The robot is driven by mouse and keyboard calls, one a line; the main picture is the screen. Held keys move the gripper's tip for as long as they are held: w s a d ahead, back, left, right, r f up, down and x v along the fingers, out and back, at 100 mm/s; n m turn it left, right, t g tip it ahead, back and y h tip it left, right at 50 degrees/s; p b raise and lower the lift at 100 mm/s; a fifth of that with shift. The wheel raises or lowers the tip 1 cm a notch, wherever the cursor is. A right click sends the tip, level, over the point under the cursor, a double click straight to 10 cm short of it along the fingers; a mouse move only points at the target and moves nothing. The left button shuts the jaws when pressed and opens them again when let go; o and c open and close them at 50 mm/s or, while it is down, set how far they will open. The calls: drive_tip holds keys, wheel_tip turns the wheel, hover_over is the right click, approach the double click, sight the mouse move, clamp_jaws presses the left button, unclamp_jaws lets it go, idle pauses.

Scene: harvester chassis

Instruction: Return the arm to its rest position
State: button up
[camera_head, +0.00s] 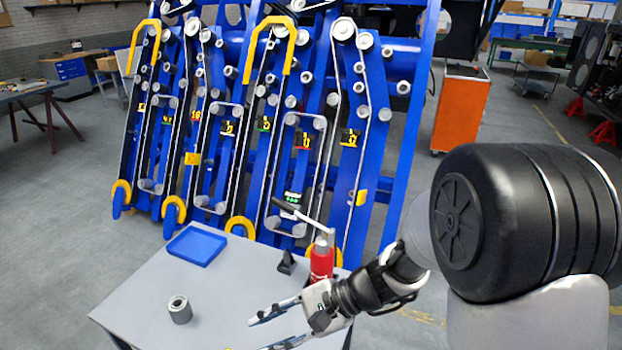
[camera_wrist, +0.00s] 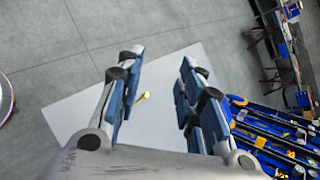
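My gripper (camera_head: 258,335) is at the end of my arm, low in the head view, over the front right part of the grey table (camera_head: 140,290). Its two fingers are spread apart. In the wrist view my gripper (camera_wrist: 163,65) is also open. Nothing is held between the fingers; a small yellow item (camera_wrist: 142,97) shows beyond them, and I cannot tell what it is. The pale table top (camera_wrist: 75,113) lies below the fingers.
A metal cylinder (camera_head: 180,310), a blue tray (camera_head: 197,246), a small black piece (camera_head: 287,263) and a red tool (camera_head: 321,262) with a metal lever stand on the table. The red tool is close behind my gripper. The blue chassis (camera_head: 385,130) rises behind. An orange cabinet (camera_head: 461,110) stands right.

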drive_tip(key=s+d+r+n+t+h, duration=0.2)
drive_tip(key=s+d+r+n+h, duration=0.1)
drive_tip(key=d, duration=0.4)
drive_tip(key=s+d+r+n+t+h, duration=0.1)
drive_tip(key=s+d+r+n+h, duration=0.3)
drive_tip(key=s+d, duration=0.2)
drive_tip(key=s+d+r+n+t+h+b, duration=0.1)
drive_tip(key=s+d+r+n+t+h, duration=0.1)
drive_tip(key=d, duration=0.6)
drive_tip(key=s+r+n+h, duration=0.1)
drive_tip(key=s+h, duration=0.1)
drive_tip(key=shift+s+d+r+t+h, duration=0.25)
drive_tip(key=shift+s+r+t+h, duration=0.05)
drive_tip(key=shift+r, duration=0.1)
drive_tip(key=shift+a, duration=0.1)
